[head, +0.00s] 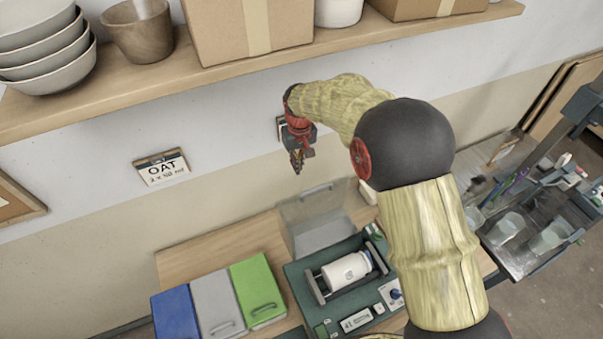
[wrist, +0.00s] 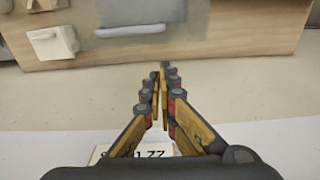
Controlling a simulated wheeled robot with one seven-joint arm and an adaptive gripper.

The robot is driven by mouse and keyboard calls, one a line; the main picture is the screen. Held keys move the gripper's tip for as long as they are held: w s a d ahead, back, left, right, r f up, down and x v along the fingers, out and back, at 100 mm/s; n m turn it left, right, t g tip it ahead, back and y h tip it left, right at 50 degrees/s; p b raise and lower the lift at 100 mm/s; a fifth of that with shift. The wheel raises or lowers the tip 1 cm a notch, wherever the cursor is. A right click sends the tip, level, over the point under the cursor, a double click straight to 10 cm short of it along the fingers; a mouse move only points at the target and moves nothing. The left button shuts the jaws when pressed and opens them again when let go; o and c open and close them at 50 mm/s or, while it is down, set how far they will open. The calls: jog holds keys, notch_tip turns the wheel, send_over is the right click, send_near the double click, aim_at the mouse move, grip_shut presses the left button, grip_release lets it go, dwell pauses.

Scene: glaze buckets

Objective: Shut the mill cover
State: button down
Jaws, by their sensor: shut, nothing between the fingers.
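The mill (head: 300,290) is a dark green unit on the bench, with a white jar (head: 346,270) lying on its rollers. Its clear cover (head: 318,215) stands raised at the back of the mill, open, with a bar-like handle at its top edge. My gripper (head: 297,169) is shut and empty, pointing down in front of the wall, above the cover and apart from it. In the wrist view my gripper (wrist: 164,70) shows its fingers together. A grey pane with a pale edge at the top of that view looks like the cover (wrist: 130,18).
Blue (head: 175,314), grey (head: 216,304) and green (head: 257,288) bins stand left of the mill. A wall shelf (head: 150,85) with bowls and boxes hangs above my gripper. A cluttered cart (head: 530,225) stands at right. The wall between shelf and bench is mostly clear.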

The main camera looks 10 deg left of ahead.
jog(key=f+p, duration=0.1)
jog(key=f, duration=0.1)
jog(key=f+p, duration=0.1)
jog(key=f, duration=0.2)
jog(key=s+d+f+p, duration=0.1)
jog(key=f, duration=0.1)
jog(key=shift+s+d+f, duration=0.1)
jog(key=shift+f, duration=0.25)
jog(key=shift+r+t, duration=0.1)
jog(key=shift+t, duration=0.2)
dwell(0.4)
